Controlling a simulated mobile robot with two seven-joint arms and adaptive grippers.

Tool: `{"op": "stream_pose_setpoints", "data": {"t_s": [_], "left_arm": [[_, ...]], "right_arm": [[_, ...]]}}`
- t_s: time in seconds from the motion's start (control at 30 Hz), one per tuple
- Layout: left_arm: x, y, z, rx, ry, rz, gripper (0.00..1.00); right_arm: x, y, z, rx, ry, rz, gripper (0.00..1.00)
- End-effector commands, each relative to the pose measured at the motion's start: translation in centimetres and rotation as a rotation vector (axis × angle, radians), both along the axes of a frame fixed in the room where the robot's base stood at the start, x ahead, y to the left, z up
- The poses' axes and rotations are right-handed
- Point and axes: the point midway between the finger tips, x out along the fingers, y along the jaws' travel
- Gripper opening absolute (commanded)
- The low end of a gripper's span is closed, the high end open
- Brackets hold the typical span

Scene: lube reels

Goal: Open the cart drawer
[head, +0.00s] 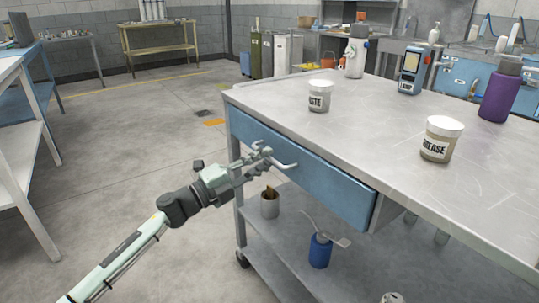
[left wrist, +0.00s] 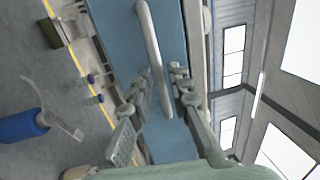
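The blue cart drawer (head: 325,187) is set under the cart's grey top, and I cannot tell whether it is fully closed. Its pale bar handle (head: 286,164) stands out from the front. My left gripper (head: 262,160) is at the handle. In the left wrist view the handle (left wrist: 150,45) runs between the two fingers of my left gripper (left wrist: 160,75). The fingers are apart, with blue drawer face showing beside the bar, so they look open around it. My right gripper is not in view.
On the cart top (head: 375,125) stand a paste jar (head: 319,97), a grease jar (head: 441,140), a purple bottle (head: 499,95) and a handheld meter (head: 411,70). The lower shelf holds a blue oil can (head: 320,252) and a tin (head: 270,205).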

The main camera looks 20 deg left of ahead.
Motion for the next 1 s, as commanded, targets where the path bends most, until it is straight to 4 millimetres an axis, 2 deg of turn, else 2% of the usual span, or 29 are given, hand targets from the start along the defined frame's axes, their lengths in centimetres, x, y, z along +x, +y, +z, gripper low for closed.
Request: {"op": "stream_pose_setpoints", "data": {"t_s": [0.13,0.43,0.47,0.6,1.0], "left_arm": [[1.08,-0.84,0.29,-0.001,0.001,0.001,0.19],[1.34,-1.06,0.28,-0.001,0.001,0.001,0.19],[1.33,-1.05,0.28,-0.001,0.001,0.001,0.17],[1.32,-1.05,0.28,-0.002,0.001,0.001,0.0],[1.32,-1.03,0.27,-0.002,0.001,0.001,0.0]], "right_arm": [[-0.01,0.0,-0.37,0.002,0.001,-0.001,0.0],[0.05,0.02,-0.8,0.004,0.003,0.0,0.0],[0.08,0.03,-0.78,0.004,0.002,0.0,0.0],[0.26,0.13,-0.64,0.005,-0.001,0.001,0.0],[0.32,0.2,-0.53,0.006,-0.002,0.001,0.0]]}}
